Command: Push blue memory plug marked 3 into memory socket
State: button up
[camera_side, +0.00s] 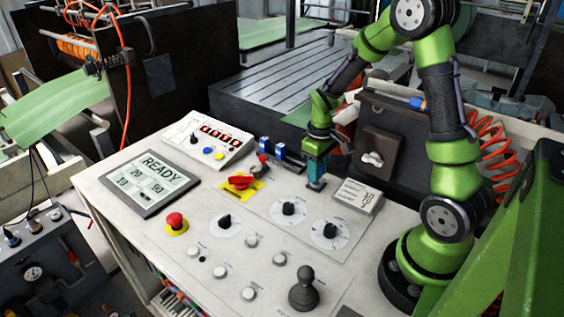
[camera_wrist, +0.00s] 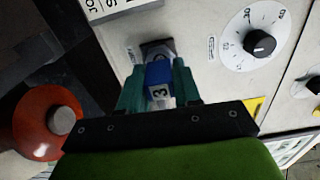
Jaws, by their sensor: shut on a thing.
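My gripper (camera_side: 316,183) points down at the white console top, left of a small white box with printed text. In the wrist view its teal fingers (camera_wrist: 159,80) are shut on the blue plug (camera_wrist: 158,72), which carries a white label marked 3. The plug's far end is at a dark square socket (camera_wrist: 157,47) on the console. I cannot tell how deep the plug sits in it. In the side view the fingers mostly hide plug and socket.
Two other blue plugs (camera_side: 280,150) stand in a dark rack left of my gripper. The printed box (camera_side: 358,197) is close on the right. Black dials (camera_side: 288,208) lie in front. A red-orange round thing (camera_wrist: 50,122) shows left in the wrist view.

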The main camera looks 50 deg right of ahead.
jog(key=shift+f, duration=0.8)
jog(key=o, duration=1.1)
notch_tip(320, 180, up, 16)
jog(key=s+a+r+m+t, duration=0.1)
jog(key=s+a+r+t, duration=0.1)
jog(key=a, duration=0.3)
jog(key=s+a+r+m+t+y, duration=0.1)
jog(key=s+a+r+t, duration=0.1)
jog(key=s+a, duration=0.2)
jog(key=s+a+r+m+t+y, duration=0.1)
jog(key=s+a+r+t, duration=0.1)
jog(key=a, duration=0.4)
jog(key=shift+s+a+r+m+t, duration=0.2)
jog(key=shift+s+t, duration=0.1)
jog(key=shift+s, duration=0.1)
jog(key=shift+s+a+r+m+t, duration=0.1)
jog(key=shift+s+a+r+t, duration=0.1)
jog(key=shift+s+t, duration=0.15)
